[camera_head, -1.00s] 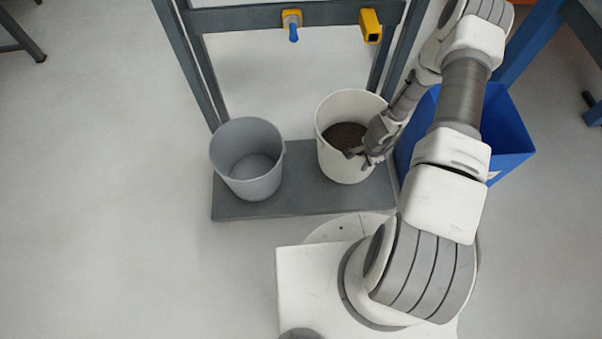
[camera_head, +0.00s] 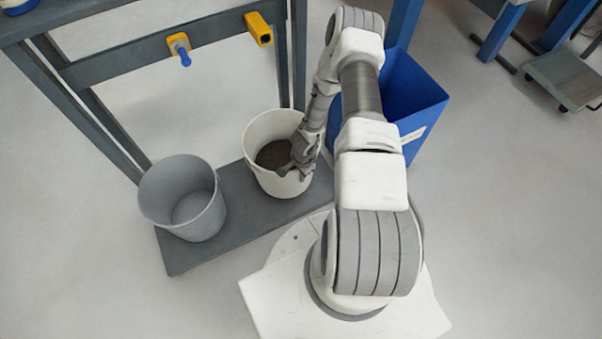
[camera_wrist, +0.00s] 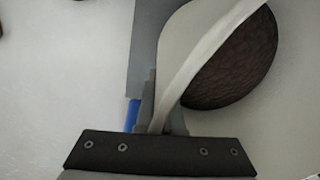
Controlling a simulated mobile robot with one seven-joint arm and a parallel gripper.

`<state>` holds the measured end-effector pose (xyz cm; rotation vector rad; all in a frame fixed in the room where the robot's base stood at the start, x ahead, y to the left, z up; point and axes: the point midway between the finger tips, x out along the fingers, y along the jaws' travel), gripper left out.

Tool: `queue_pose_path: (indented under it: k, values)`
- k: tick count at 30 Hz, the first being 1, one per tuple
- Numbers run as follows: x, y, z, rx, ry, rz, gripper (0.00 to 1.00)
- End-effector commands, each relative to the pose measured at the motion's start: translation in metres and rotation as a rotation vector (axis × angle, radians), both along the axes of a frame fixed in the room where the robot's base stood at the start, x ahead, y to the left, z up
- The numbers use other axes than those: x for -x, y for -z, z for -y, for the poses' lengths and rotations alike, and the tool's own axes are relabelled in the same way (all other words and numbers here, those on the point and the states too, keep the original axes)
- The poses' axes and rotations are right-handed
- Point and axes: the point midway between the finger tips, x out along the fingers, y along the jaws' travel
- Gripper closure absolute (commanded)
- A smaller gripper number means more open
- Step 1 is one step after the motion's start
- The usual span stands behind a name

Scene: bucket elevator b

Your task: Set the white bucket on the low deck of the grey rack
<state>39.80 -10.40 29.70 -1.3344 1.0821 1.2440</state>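The white bucket (camera_head: 262,178), with dark brown grainy stuff inside, looks upright at the right end of the grey rack's low deck (camera_head: 232,222). Its base appears to be on the deck, but a small gap underneath cannot be ruled out. My gripper (camera_head: 291,165) is at the bucket's right rim. In the wrist view, the white bucket's rim (camera_wrist: 207,50) runs down between the gripper's fingers (camera_wrist: 161,122), which sit close on either side of the wall. The bucket's base is hidden in the wrist view.
A grey empty bucket (camera_head: 205,221) stands on the deck's left part. A blue bin (camera_head: 428,105) stands right of the rack, close behind my arm. The rack's crossbar carries a blue-tipped yellow fitting (camera_head: 180,48) and a yellow one (camera_head: 258,29). Floor at left is clear.

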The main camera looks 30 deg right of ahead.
Motion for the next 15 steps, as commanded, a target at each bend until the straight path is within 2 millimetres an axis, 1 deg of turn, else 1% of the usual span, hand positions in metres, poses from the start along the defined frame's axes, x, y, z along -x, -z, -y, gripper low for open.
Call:
queue_pose_path:
  k: [1, 3, 6, 15]
  values:
    - [-0.002, 0.009, 0.0, 0.0, 0.001, 0.004, 1.0]
    - [-0.002, 0.018, 0.0, 0.001, 0.001, 0.003, 1.0]
    - [-0.002, 0.026, 0.001, 0.001, 0.001, 0.004, 1.0]
    - [-0.002, 0.026, 0.001, 0.001, 0.0, 0.004, 1.0]
